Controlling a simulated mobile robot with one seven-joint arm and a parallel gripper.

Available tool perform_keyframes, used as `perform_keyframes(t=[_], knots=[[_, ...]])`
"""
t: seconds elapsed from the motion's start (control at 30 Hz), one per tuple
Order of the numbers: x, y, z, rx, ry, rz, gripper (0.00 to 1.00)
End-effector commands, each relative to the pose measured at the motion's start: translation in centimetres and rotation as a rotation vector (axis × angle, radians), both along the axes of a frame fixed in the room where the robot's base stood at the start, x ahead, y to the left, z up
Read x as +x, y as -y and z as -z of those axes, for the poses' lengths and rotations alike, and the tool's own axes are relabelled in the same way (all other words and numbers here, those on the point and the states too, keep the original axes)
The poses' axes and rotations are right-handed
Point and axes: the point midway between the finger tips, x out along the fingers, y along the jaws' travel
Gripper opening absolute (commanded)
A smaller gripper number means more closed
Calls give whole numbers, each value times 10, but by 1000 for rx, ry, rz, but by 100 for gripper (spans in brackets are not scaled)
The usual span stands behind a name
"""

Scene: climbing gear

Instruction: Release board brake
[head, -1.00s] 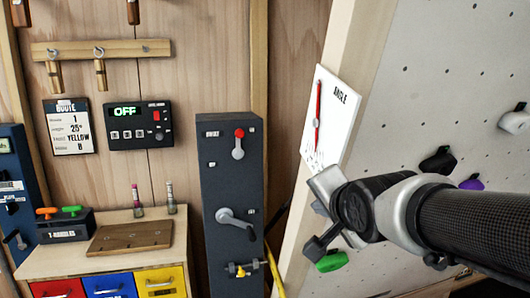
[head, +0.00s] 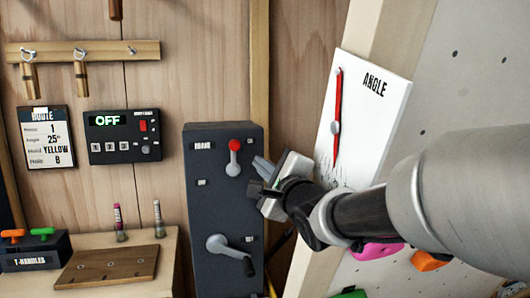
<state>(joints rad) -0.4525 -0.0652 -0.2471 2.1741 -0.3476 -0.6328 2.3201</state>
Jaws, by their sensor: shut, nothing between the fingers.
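The brake lever (head: 234,158) is on the front of the dark grey cabinet (head: 215,206), near its top. Its red knob points up, above a grey pivot. A small label beside the knob appears to read BRAKE, and another small label sits lower. My gripper (head: 258,178) is at the cabinet's upper right, just right of the lever, with its fingers pointing left. It looks apart from the lever and holds nothing. The fingers are shut and seen at an angle.
A grey crank (head: 230,252) with a black handle sits lower on the cabinet. The white ANGLE board (head: 366,122) and climbing wall (head: 455,100) stand close on the right. A control box (head: 124,137) reads OFF.

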Motion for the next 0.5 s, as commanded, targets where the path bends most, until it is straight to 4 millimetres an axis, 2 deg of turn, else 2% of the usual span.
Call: perform_keyframes(t=[0.33, 0.5], knots=[[2, -1, 0, -1, -1, 1, 0], [21, -9, -1, -2, -2, 1, 0]])
